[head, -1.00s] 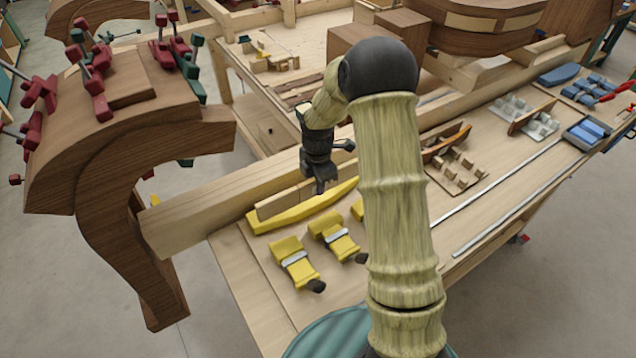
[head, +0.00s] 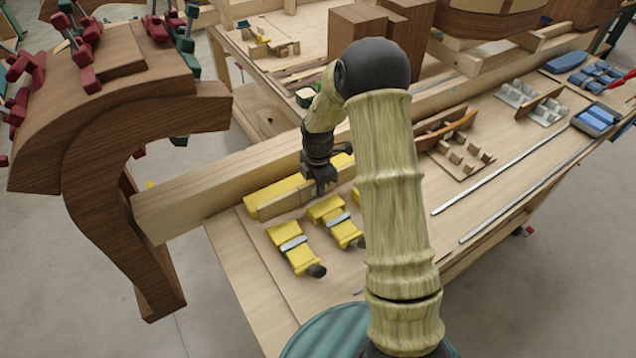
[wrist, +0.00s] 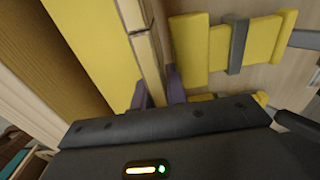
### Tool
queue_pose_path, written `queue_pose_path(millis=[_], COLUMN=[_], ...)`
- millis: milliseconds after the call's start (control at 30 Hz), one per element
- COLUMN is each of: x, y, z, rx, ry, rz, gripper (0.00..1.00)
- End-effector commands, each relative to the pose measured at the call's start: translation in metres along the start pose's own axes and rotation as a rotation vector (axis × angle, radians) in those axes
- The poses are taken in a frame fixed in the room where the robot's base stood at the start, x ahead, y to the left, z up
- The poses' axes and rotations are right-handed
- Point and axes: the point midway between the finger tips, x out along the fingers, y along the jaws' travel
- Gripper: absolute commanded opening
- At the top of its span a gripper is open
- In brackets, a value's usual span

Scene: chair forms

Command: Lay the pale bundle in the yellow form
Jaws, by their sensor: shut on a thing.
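The pale bundle (head: 285,204) is a long, thin stack of light wood strips. My gripper (head: 322,187) is shut on it near its middle. In the wrist view the bundle (wrist: 149,45) stands on edge between the gripper's fingertips (wrist: 160,90). The yellow form (head: 272,190) lies on the bench behind the bundle, partly hidden by it and by my gripper. In the wrist view the form (wrist: 85,45) is left of the bundle, running along it. The bundle is low along the form's near side; I cannot tell whether they touch.
Two yellow clamps (head: 294,247) (head: 336,221) lie just in front of the bundle, and one clamp (wrist: 235,45) is close at right in the wrist view. A thick wooden beam (head: 215,187) runs behind the form. A large curved wooden piece (head: 105,150) stands at left.

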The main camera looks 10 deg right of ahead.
Motion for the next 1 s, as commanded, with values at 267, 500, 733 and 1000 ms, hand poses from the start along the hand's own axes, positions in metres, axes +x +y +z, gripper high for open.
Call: queue_pose_path(millis=[267,500,733,1000], x=[0.025,0.034,0.034,0.035], y=[0.000,0.000,0.000,0.000], z=[0.001,0.000,0.000,0.000], rx=[0.001,0.000,0.000,0.000], ry=[0.001,0.000,0.000,0.000], rz=[0.001,0.001,0.001,0.001], gripper=[0.00,0.00,0.00,0.00])
